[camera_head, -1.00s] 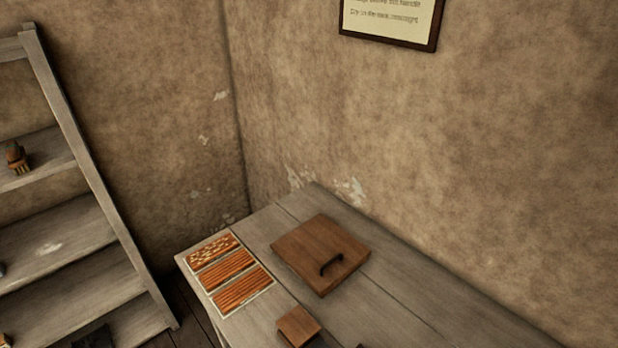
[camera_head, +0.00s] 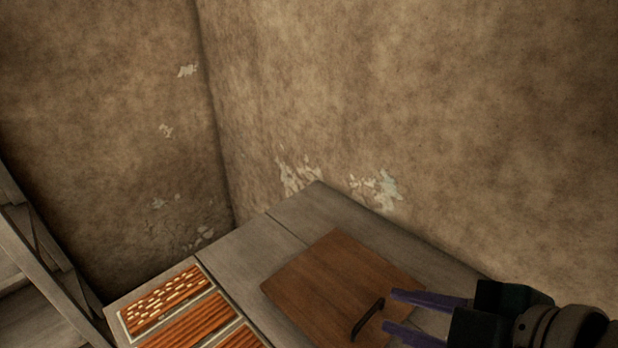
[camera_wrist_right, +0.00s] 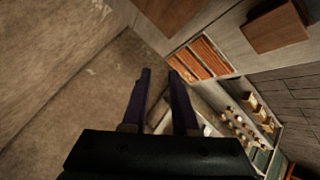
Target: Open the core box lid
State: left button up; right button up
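The core box lid (camera_head: 325,275) is a flat brown wooden square on the grey table, lying flat. Its dark bar handle (camera_head: 367,320) is near its right front edge. My right gripper (camera_head: 392,311) comes in from the right with two purple fingers apart. In the head view its fingertips lie just right of the handle, with nothing between them; contact cannot be told. In the right wrist view the open fingers (camera_wrist_right: 160,74) also show empty, and a brown wooden edge (camera_wrist_right: 170,12), likely the lid, is at the top. My left gripper is not in view.
A tray of orange-brown rods and pale pieces (camera_head: 165,302) lies left of the lid; it also shows in the right wrist view (camera_wrist_right: 202,58). A wooden block (camera_wrist_right: 276,28) and shelves with small items (camera_wrist_right: 250,120) show there too. A plaster wall (camera_head: 420,130) stands behind the table.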

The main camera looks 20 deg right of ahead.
notch_tip(320, 180, down, 15)
jog(key=w+d+n+t+b, duration=0.2)
jog(key=d+n+t+b, duration=0.15)
jog(key=b, duration=0.85)
jog(key=n+t+h+b, duration=0.2)
jog(key=n+t+b, duration=0.15)
jog(key=b, duration=0.55)
send_near(372, 315)
jog(key=shift+w+a+r+g, duration=0.1)
jog(key=shift+w+a+g, duration=0.1)
jog(key=shift+w+g, duration=0.25)
jog(key=shift+s+d+b, duration=0.1)
jog(key=shift+d+b, duration=0.1)
jog(key=shift+b, duration=0.15)
jog(key=shift+w+d, duration=0.1)
jog(key=shift+w, duration=0.1)
jog(key=b+x, duration=0.1)
jog(key=x, duration=0.8)
jog(key=shift+w, duration=0.3)
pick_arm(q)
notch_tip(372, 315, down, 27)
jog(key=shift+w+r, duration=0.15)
pick_arm(e)
grip_shut()
jog(key=shift+r, duration=0.1)
